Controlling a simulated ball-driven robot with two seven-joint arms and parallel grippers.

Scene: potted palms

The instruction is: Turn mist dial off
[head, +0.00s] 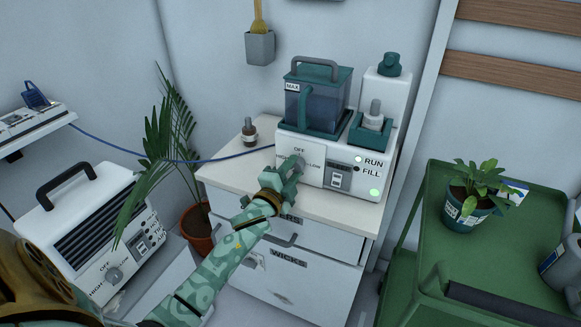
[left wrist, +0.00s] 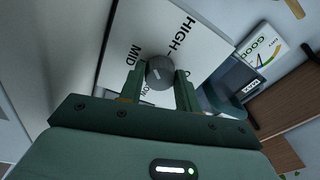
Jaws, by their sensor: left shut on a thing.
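The mist machine (head: 320,183) is a white unit with a clear water tank (head: 318,100) on top, standing on the cabinet. Its grey dial (left wrist: 160,72) sits between my left fingers in the left wrist view, with HIGH, MID and part of LOW readable around it. In the head view OFF shows above the dial and part of LOW beside it; my gripper mostly hides the knob. My left gripper (head: 290,170) is shut on the dial, and it also shows in the left wrist view (left wrist: 160,85). I cannot tell which label the dial's mark points at. My right gripper is not in view.
A small dark bottle (head: 249,132) and a blue cord are on the cabinet top (head: 232,168), left of the machine. A palm (head: 165,150) and a white heater-like unit (head: 95,230) stand at left. A green cart (head: 440,230) with a potted plant (head: 470,195) stands at right.

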